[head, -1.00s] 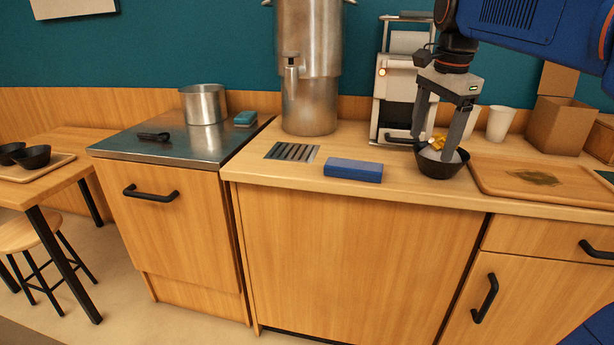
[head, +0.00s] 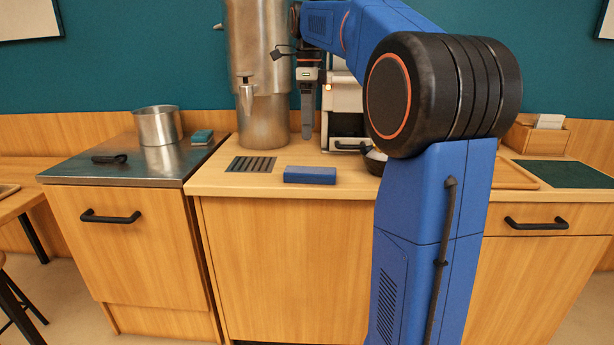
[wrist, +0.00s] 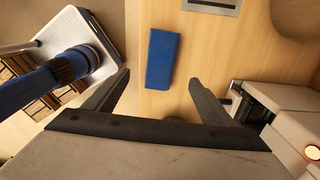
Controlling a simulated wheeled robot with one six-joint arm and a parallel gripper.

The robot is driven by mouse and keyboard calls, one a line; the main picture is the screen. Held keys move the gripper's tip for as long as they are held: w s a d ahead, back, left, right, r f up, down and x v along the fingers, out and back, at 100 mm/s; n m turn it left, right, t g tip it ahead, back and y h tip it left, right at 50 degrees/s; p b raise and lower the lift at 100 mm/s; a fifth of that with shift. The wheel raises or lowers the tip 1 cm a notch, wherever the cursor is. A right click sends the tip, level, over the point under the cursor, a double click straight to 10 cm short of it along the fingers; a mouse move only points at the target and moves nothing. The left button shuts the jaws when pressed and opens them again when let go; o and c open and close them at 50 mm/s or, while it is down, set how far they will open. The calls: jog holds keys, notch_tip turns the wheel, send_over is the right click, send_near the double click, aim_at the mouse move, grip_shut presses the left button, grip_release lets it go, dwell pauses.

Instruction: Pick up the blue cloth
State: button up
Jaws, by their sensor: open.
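The blue cloth (head: 310,175) is a folded, flat rectangular block lying on the wooden counter, right of the drain grate. In the wrist view the cloth (wrist: 162,58) lies ahead of the fingertips, roughly between their lines.
A tall metal urn (head: 262,115) stands behind the grate (head: 251,164). A white machine (head: 345,112) stands to its right. A dark bowl (head: 376,160) is partly hidden by my arm. A pot (head: 158,126) and a teal sponge (head: 202,136) sit on the steel top at left. Counter around the cloth is clear.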

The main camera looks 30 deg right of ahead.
aim_at(310, 169)
jog(key=f, duration=1.2)
jog(key=shift+d+f, duration=0.25)
jog(key=shift+f, duration=0.1)
jog(key=c, duration=1.2)
